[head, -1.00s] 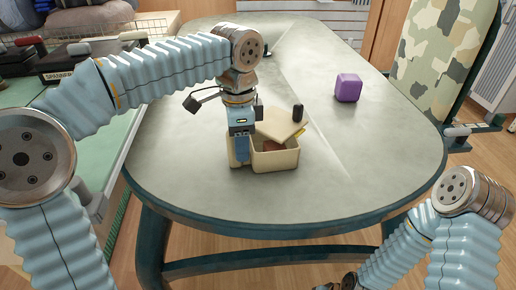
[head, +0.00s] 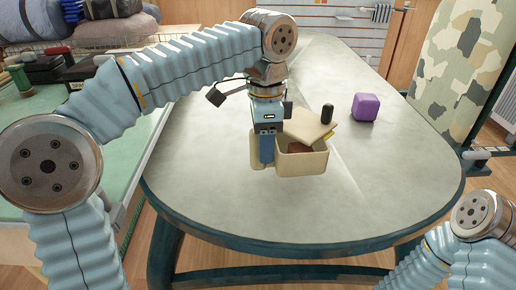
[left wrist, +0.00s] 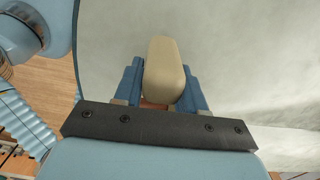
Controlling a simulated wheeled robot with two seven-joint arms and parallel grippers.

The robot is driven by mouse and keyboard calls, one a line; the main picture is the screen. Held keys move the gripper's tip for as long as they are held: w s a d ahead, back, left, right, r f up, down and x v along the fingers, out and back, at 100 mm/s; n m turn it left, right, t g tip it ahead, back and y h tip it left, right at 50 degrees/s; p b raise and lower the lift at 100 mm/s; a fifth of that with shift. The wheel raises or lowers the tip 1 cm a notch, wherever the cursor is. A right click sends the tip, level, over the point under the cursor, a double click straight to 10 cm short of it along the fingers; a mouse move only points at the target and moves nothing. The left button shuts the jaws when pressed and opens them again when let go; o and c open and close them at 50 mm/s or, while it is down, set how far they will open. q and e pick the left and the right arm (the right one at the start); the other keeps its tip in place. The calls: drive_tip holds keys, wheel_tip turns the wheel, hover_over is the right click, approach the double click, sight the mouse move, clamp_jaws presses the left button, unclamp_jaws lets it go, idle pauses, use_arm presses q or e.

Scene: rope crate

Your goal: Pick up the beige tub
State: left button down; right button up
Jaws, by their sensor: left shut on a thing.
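The beige tub (head: 312,163) is in the middle of the head view, above the pale table's near half. It is open-topped, with something reddish-brown inside and a beige lid-like slab (head: 308,124) slanted at its back. My left gripper (head: 266,160) comes down at the tub's left part and is shut on it. In the left wrist view a rounded beige part of the tub (left wrist: 164,72) sits between the blue fingers. I cannot clearly tell any gap under the tub. My right gripper is out of view; only part of that arm shows at lower right.
A purple cube (head: 365,107) lies on the table (head: 390,180) to the right of the tub. A small black upright object (head: 327,113) shows just behind the tub. A green-topped bench with bags and tools is at the left. The table's right and front are clear.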

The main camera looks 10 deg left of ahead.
use_arm(q)
drive_tip(key=s+d+r+p, duration=0.1)
drive_tip(key=s+d+r, duration=0.5)
drive_tip(key=d, duration=0.3)
drive_tip(key=shift+s+d+r, duration=0.25)
drive_tip(key=shift+s+r, duration=0.15)
drive_tip(key=shift+r, duration=0.2)
